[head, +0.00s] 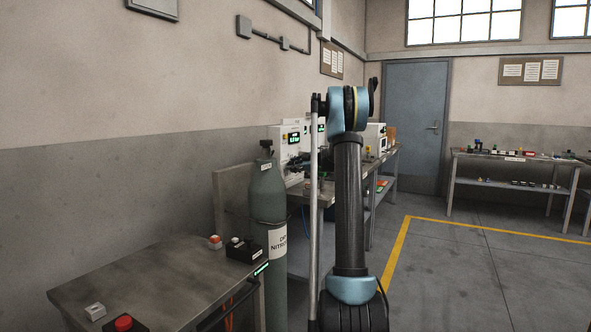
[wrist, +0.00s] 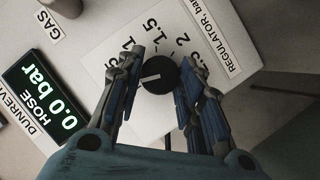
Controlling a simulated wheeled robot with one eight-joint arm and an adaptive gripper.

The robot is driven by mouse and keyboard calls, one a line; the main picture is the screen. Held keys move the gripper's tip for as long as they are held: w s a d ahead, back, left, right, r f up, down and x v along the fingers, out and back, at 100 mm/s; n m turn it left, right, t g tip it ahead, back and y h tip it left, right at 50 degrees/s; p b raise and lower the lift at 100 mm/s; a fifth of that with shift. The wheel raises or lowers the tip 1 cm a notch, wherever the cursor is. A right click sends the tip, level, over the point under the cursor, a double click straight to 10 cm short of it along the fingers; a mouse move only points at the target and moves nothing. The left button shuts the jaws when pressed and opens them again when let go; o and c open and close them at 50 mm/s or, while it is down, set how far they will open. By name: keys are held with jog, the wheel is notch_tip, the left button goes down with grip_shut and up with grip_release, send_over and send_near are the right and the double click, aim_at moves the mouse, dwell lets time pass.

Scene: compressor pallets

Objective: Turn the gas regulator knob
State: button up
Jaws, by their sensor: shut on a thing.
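The black round regulator knob (wrist: 160,76) sits on a white dial plate (wrist: 105,38) in the wrist view. Its white pointer line points to the left in that view. Scale numbers, including 1, 1.5 and 2, are printed around it. My gripper (wrist: 161,60) has one finger on each side of the knob and is shut on it. A display (wrist: 42,95) marked HOSE reads 0.0 bar in green. In the head view my arm reaches toward the instruments on the back bench, and the knob cannot be made out there.
A green nitrogen cylinder (head: 268,200) stands left of my arm, beside the bench. A front table (head: 165,283) holds a red button (head: 123,323) and small boxes. Another bench (head: 515,160) stands at the right. The floor (head: 460,280) at the right is clear.

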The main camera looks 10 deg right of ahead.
jog(key=shift+w+d+m+g+y, duration=0.15)
jog(key=shift+m+g+y, duration=0.5)
jog(key=shift+m+g, duration=0.7)
jog(key=shift+w+a+m+g+y, duration=0.1)
jog(key=shift+m+g+y, duration=0.65)
jog(key=shift+m, duration=1.25)
jog(key=shift+w+d+m+g+y, duration=0.15)
jog(key=shift+m+g+y, duration=0.45)
jog(key=shift+m+g, duration=0.8)
jog(key=shift+m, duration=0.35)
jog(key=o, duration=1.1)
jog(key=shift+c, duration=0.2)
jog(key=shift+d, duration=0.1)
jog(key=v, duration=1.1)
jog(key=shift+s+d, duration=0.25)
jog(key=shift+d, duration=0.05)
